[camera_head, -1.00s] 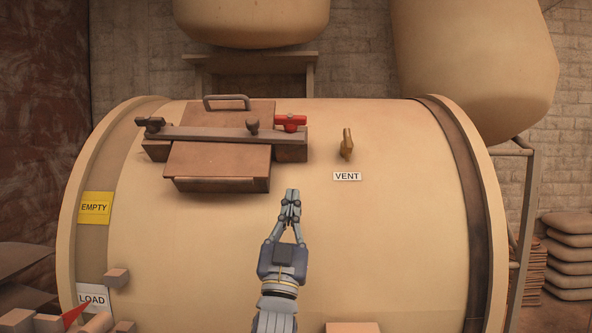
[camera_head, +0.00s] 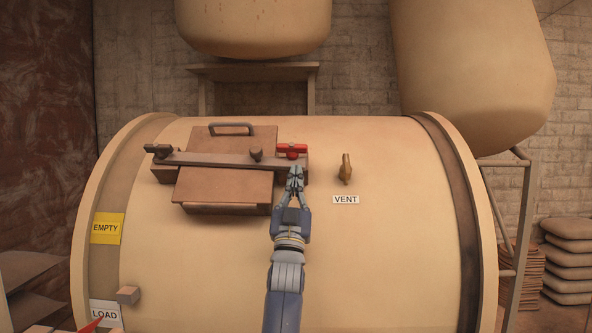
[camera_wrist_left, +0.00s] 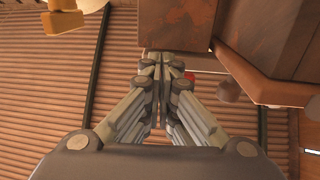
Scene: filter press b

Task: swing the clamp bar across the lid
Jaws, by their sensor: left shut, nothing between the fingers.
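The clamp bar (camera_head: 205,159) lies across the lid (camera_head: 225,186) on top of the large tan drum. A dark knob (camera_head: 157,151) sits at its left end, another dark knob (camera_head: 255,154) stands along it, and a red handle (camera_head: 291,150) is at its right end. The lid has a loop handle (camera_head: 231,129) at its far edge. My left gripper (camera_head: 295,170) is shut and empty, just in front of the red handle; I cannot tell whether it touches. Its closed fingers also show in the left wrist view (camera_wrist_left: 161,62), with brown blocks beyond them. My right gripper is not in view.
A brass vent valve (camera_head: 345,168) stands to the right of the lid above its VENT label (camera_head: 346,200). A small block (camera_head: 128,295) juts out at lower left, near the EMPTY (camera_head: 106,228) and LOAD labels. The drum's right side is clear.

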